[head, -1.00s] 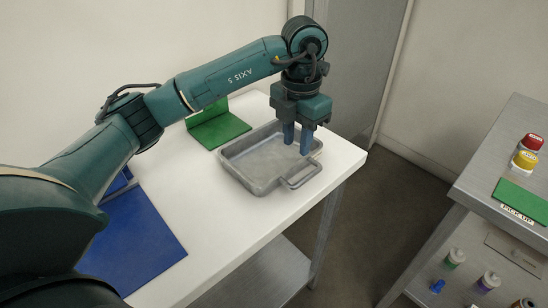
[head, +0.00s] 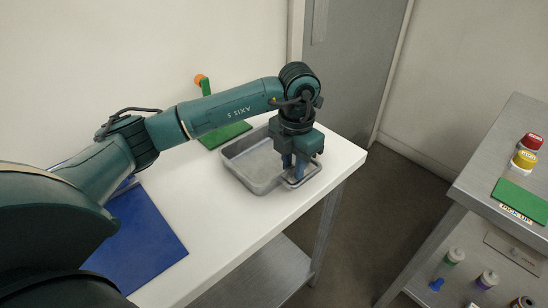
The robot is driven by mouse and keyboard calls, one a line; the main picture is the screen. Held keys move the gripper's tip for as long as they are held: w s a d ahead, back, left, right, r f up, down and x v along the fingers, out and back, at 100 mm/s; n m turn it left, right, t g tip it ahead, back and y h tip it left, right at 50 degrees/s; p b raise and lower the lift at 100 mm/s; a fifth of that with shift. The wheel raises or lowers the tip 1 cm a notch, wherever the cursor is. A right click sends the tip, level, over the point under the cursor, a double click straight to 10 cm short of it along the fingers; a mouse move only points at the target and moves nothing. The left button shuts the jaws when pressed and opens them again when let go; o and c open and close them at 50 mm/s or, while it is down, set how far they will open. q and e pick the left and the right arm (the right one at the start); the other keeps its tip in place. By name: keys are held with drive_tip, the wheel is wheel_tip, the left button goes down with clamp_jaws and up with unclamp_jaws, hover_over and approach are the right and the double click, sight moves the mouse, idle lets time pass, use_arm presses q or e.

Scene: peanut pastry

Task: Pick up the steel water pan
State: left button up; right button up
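The steel water pan (head: 240,171) is a grey rectangular pan with a loop handle (head: 306,182) at its right end. It stands on the white table near the table's right end. My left gripper (head: 294,170) points down at that end, with its two fingertips at the pan's rim and handle. A narrow gap shows between the fingers. Whether they grip the metal or only stand around it cannot be told. The gripper body and forearm hide part of the pan's far side. My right gripper is not in view.
A blue mat (head: 140,245) lies on the white table (head: 215,235) at left. A green board (head: 225,135) and an orange item (head: 201,81) are behind my forearm. A steel counter (head: 505,150) with red and yellow containers stands at right, across a floor gap.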

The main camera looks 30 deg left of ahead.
use_arm(q)
clamp_jaws()
idle(0.3)
